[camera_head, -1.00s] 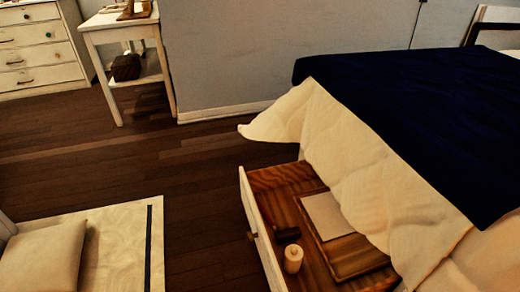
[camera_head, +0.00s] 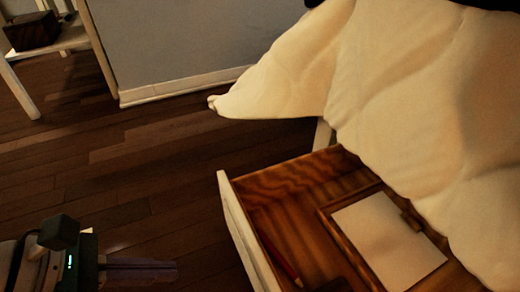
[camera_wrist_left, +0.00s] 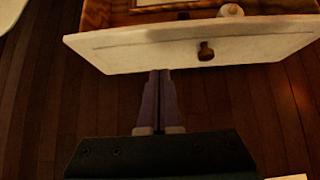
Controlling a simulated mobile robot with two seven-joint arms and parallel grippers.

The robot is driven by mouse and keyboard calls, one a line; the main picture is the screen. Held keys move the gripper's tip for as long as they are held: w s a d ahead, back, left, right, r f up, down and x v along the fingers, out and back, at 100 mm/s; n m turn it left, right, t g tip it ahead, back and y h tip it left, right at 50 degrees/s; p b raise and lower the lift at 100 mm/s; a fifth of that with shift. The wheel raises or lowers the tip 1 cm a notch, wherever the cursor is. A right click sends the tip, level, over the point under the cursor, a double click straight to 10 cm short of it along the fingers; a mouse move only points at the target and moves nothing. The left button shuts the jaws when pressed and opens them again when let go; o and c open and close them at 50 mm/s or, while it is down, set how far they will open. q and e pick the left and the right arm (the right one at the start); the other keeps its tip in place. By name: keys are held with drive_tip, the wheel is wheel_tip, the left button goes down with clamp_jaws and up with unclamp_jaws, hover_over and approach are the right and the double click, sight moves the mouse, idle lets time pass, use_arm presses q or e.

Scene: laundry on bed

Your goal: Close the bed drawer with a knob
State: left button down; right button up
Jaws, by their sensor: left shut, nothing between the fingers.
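The bed drawer (camera_head: 243,232) is pulled open from under the bed, with a white front and a wooden inside. In the left wrist view its white front (camera_wrist_left: 130,50) spans the upper part, with a dark knob (camera_wrist_left: 206,51) right of the middle. My left gripper (camera_head: 172,273) is at the lower left in the head view, left of the drawer front, shut and empty. In the left wrist view its fingertips (camera_wrist_left: 160,74) reach close to the front's lower edge, left of the knob. I cannot tell whether they touch it. My right gripper is not in view.
The drawer holds a clipboard-like board with paper (camera_head: 388,240) and a red pencil-like object (camera_head: 280,258). A cream blanket (camera_head: 400,110) hangs over the drawer's far side. The wooden floor (camera_head: 150,185) left of the drawer is clear. A white side table (camera_head: 105,60) stands at the upper left.

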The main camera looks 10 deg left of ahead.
sight(257, 267)
use_arm(q)
drive_tip(key=b+x, duration=0.2)
drive_tip(key=x, duration=0.2)
drive_tip(key=d+r+b+x, duration=0.1)
drive_tip(key=b+x, duration=0.2)
drive_tip(key=x, duration=0.1)
drive_tip(key=d+b+x, duration=0.1)
drive_tip(key=b+x, duration=0.2)
drive_tip(key=x, duration=0.1)
drive_tip(key=shift+s+r, duration=0.1)
drive_tip(key=shift+s, duration=0.1)
drive_tip(key=shift+w+d+r, duration=0.1)
drive_tip(key=shift+w+d, duration=0.1)
drive_tip(key=shift+d, duration=0.15)
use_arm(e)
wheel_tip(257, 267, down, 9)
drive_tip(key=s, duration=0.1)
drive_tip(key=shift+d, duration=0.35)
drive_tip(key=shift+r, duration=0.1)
use_arm(q)
drive_tip(key=shift+r, duration=0.1)
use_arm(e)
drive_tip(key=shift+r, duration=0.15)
